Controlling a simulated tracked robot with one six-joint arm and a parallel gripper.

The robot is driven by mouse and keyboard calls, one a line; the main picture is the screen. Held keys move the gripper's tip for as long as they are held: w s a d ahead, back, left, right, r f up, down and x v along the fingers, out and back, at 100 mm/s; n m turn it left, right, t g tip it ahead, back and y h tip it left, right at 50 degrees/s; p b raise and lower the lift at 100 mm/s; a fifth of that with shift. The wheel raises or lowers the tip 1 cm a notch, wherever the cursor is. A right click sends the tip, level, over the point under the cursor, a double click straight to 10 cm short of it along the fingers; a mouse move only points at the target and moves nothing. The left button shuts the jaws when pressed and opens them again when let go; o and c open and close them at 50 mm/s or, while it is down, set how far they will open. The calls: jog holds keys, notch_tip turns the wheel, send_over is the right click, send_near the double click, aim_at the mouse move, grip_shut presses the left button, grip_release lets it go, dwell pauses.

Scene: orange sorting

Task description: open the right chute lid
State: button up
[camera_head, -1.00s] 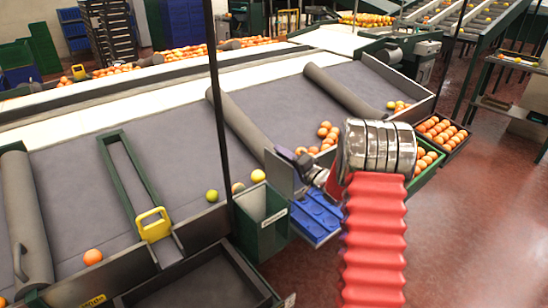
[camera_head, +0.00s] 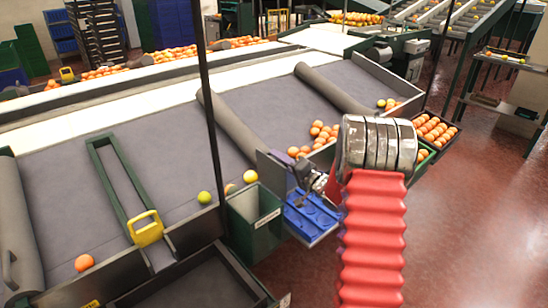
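My arm, with a red sleeve and metal bands, reaches in from the lower right. Its end, my gripper (camera_head: 312,178), is small and partly hidden behind the bands, so I cannot see whether its fingers are open. It is beside an upright grey plate (camera_head: 274,172), at the front edge of the sorting table; contact cannot be told. Left of the plate is a green bin (camera_head: 254,222) with a white label. Further left, a yellow handle (camera_head: 146,229) is at the near end of a green-framed slot (camera_head: 104,177). I cannot tell which part is the right chute lid.
A blue tray (camera_head: 308,214) is below my gripper. Loose oranges (camera_head: 318,131) lie on the grey table (camera_head: 170,135) behind it. A crate of oranges (camera_head: 457,130) stands to the right. A dark post (camera_head: 213,120) rises left of the bin. Red floor (camera_head: 460,230) is clear at right.

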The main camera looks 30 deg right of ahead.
jog(key=v, duration=1.1)
dwell(0.3)
